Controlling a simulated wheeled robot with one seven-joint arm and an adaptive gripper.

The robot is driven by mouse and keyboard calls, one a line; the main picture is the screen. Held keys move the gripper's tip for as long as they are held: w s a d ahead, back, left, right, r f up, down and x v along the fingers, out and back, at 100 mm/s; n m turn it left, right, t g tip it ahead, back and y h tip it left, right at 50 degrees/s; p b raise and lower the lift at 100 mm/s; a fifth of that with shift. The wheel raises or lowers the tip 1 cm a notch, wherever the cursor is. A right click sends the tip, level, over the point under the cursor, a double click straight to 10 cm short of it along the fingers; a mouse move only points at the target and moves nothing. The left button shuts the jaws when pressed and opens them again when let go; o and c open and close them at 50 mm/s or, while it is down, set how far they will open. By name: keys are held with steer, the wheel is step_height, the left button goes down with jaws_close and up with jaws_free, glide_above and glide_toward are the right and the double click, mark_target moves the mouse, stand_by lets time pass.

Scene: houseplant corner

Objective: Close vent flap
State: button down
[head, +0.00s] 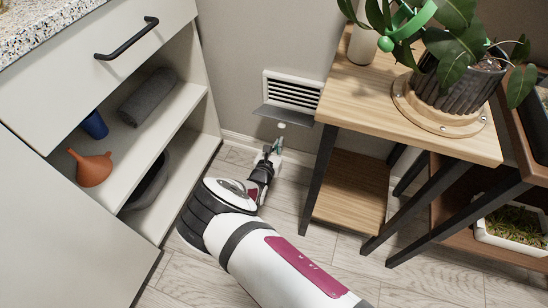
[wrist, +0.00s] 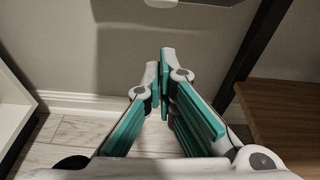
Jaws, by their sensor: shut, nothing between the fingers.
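The wall vent (head: 293,92) has a white frame with dark slats. Its grey flap (head: 284,115) hangs open along the lower edge, sticking out from the wall, with a small white knob (head: 281,125) at its front. My gripper (head: 278,143) is below the flap, close to the wall, apart from the flap as far as I can tell. In the wrist view my gripper (wrist: 160,58) has its teal-padded fingers shut and empty, pointing at the wall.
A wooden plant stand (head: 350,195) with dark legs stands close on the right, bearing a potted plant (head: 455,88). An open white cabinet (head: 185,135) is on the left, with an orange funnel (head: 91,167) on its shelf. Between them is a narrow strip of floor.

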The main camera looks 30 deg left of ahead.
mark_target(286, 119)
steer(key=r, duration=0.1)
steer(key=w+r, duration=0.1)
steer(key=shift+a+r, duration=0.3)
steer(key=shift+r, duration=0.1)
steer(key=shift+r+g+p, duration=0.4)
steer(key=shift+p, duration=0.15)
